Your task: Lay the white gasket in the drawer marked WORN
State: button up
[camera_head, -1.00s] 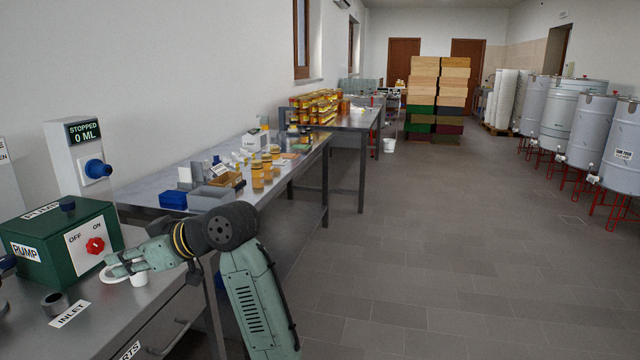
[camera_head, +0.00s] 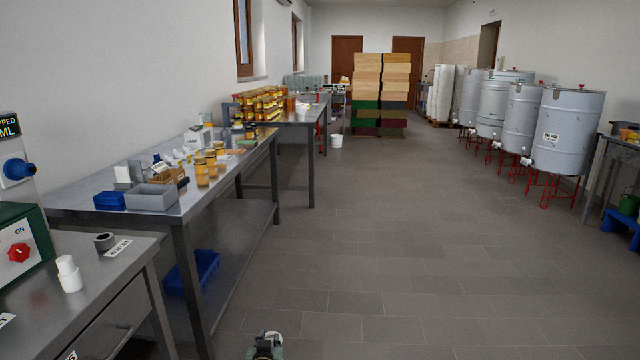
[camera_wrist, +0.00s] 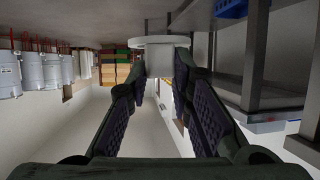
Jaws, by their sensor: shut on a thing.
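In the wrist view my gripper (camera_wrist: 160,72) is shut on a white round piece with a flat rim, which I take to be the white gasket (camera_wrist: 160,42). It sits between the fingertips, held clear of any surface. A drawer front (camera_head: 118,328) with a bar handle is in the near bench at lower left. A label at the bottom edge is cut off, and I can read no WORN mark.
The near bench (camera_head: 130,262) carries a white stepped fitting (camera_head: 68,274), a grey ring (camera_head: 104,241) and the green pump box (camera_head: 20,250). A longer table (camera_head: 205,200) with jars and bins stands beyond. Tanks (camera_head: 545,135) on red stands line the right. The middle floor is clear.

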jog(key=s+d+f+m+h+b, duration=0.1)
jog(key=s+d+f+m+h, duration=0.25)
jog(key=d+f, duration=0.35)
jog(key=s+d+f+m+h+b, duration=0.1)
jog(key=s+d+f+m+h, duration=0.1)
jog(key=s+d+f, duration=0.35)
jog(key=s+d+f+m+g+h+b, duration=0.1)
jog(key=s+d+f+g+h+b, duration=0.1)
jog(key=s+f, duration=0.6)
notch_tip(320, 180, up, 10)
jog(key=w+n+t+y, duration=0.1)
jog(key=w+n+y, duration=0.1)
jog(key=w, duration=0.1)
notch_tip(320, 180, down, 11)
jog(key=w+n+t+y, duration=0.1)
jog(key=n+y, duration=0.2)
jog(key=y, duration=0.1)
jog(key=shift+w+a+r+n, duration=0.2)
jog(key=shift+w+a+n, duration=0.15)
jog(key=shift+w+a, duration=0.1)
jog(key=shift+d+y, duration=0.1)
jog(key=shift+y, duration=0.15)
